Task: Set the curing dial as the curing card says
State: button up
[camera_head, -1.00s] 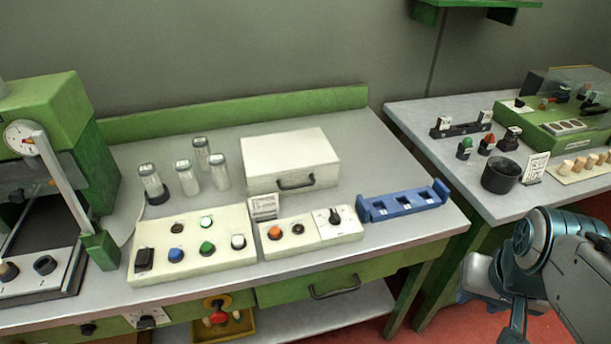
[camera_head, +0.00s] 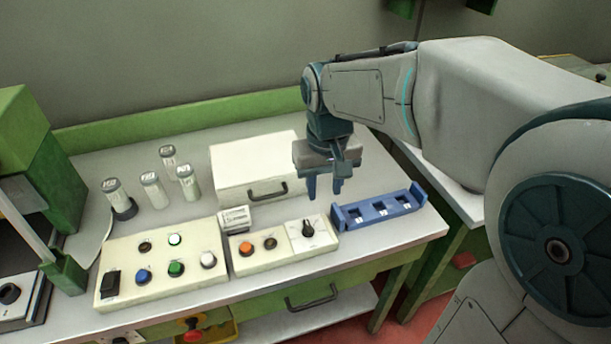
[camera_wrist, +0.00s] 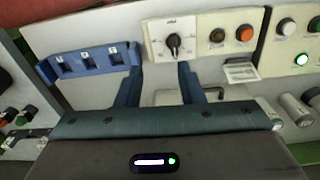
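The curing dial (camera_head: 308,229) is a black pointer knob on a white plate at the right end of a cream panel. It also shows in the wrist view (camera_wrist: 174,42), between and beyond my fingers. A small printed card (camera_head: 235,218) stands behind that panel's left end; its text is too small to read. It shows in the wrist view too (camera_wrist: 241,71). My gripper (camera_head: 325,190) points down above the bench, behind the dial and the blue rack. Its two fingers (camera_wrist: 158,85) are apart with nothing between them, and it touches nothing that I can see.
A blue rack (camera_head: 376,228) with slots stands right of the dial panel. A cream box with a handle (camera_head: 240,177) is behind. An orange button (camera_head: 246,248) is on the dial panel; a button panel (camera_head: 150,285) lies left. Several capped jars (camera_head: 154,190) stand behind it.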

aim_at(308, 226)
jog(key=shift+n+g, duration=0.3)
jog(key=a+f, duration=0.1)
jog(key=f, duration=0.3)
jog(key=w+a+f, duration=0.1)
jog(key=f, duration=0.4)
jog(key=w+a+f, duration=0.1)
jog(key=f, duration=0.3)
jog(key=shift+f, duration=0.2)
grip_shut()
